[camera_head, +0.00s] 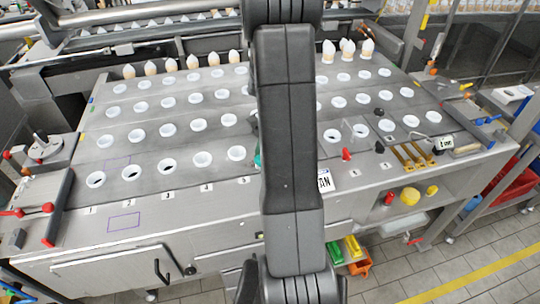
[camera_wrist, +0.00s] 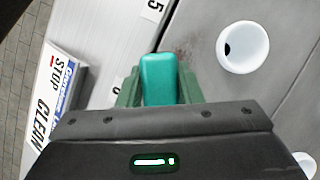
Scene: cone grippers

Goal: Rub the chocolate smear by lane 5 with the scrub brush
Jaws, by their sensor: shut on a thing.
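My gripper (camera_wrist: 160,88) is shut on the teal scrub brush (camera_wrist: 160,72), gripping it between green fingers in the wrist view. A faint brownish chocolate smear (camera_wrist: 187,50) shows on the grey metal top, just beyond and to the right of the brush. The lane 5 label (camera_wrist: 153,6) is at the top edge of the wrist view. In the head view my arm hides most of the gripper and the smear; only a sliver of teal (camera_head: 257,158) shows beside it. I cannot tell whether the brush touches the metal.
A white cup hole (camera_wrist: 243,47) is right of the brush. A STOP CLEAN sign (camera_wrist: 58,88) stands to the left. Rows of white cup holes (camera_head: 168,130) cover the worktop. A red-knobbed part (camera_head: 346,154) and brass pieces (camera_head: 410,156) lie right of my arm.

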